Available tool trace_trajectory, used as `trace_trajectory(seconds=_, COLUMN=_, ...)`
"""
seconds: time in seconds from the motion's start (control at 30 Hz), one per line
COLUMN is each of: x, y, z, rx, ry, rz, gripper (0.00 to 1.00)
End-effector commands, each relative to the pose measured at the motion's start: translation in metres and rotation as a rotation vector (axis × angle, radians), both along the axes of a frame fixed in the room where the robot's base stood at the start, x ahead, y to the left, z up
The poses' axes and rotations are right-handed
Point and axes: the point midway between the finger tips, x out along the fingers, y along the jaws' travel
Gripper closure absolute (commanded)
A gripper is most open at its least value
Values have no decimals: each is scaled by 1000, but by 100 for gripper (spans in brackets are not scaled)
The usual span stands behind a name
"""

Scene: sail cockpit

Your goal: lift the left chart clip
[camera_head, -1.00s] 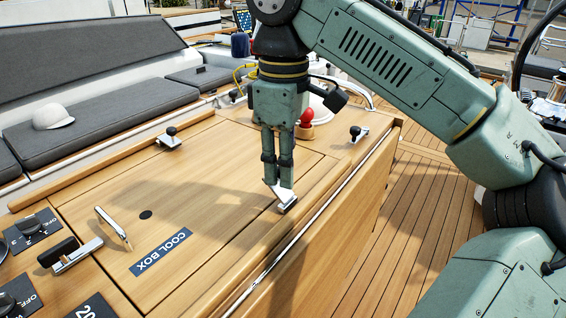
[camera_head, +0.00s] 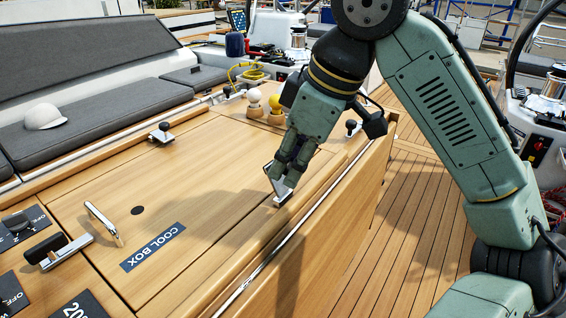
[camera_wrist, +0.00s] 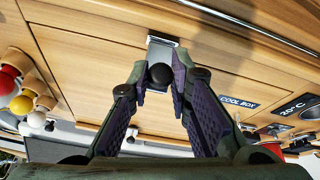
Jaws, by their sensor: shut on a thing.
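A chart clip (camera_head: 283,199), silver with a dark base edge, is on the wooden panel near its right-hand edge, below my gripper. In the wrist view its black round knob (camera_wrist: 160,74) is between my fingertips, with the silver plate (camera_wrist: 163,42) just beyond it. My gripper (camera_head: 281,177) is shut on this knob and leans, with the wrist up and to the right of the clip. The fingers hide the knob in the head view. A similar clip (camera_head: 161,134) stands at the panel's far left, and another black knob (camera_head: 352,127) shows at the far right.
The cool box lid (camera_head: 185,215) has a raised silver handle (camera_head: 104,222). A black-handled latch (camera_head: 58,251) is at the left. White, yellow and red knobs (camera_head: 264,103) stand behind my gripper. Open deck (camera_head: 410,230) lies to the right.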

Motion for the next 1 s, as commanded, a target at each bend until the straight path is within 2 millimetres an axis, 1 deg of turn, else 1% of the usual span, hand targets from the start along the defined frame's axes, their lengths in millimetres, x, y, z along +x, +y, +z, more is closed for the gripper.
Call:
trace_trajectory(seconds=0.03, x=-2, y=-3, z=-6, rx=42, ry=-27, rz=1, gripper=100)
trace_trajectory(seconds=0.3, x=-11, y=-14, z=-13, rx=236, ry=-169, rz=2, gripper=100)
trace_trajectory(seconds=0.5, x=-15, y=-20, z=-17, rx=349, ry=-253, rz=1, gripper=100)
trace_trajectory(seconds=0.7, x=-17, y=-24, z=-19, rx=425, ry=-309, rz=1, gripper=100)
trace_trajectory(seconds=1.0, x=-19, y=-26, z=-19, rx=471, ry=-344, rz=2, gripper=100)
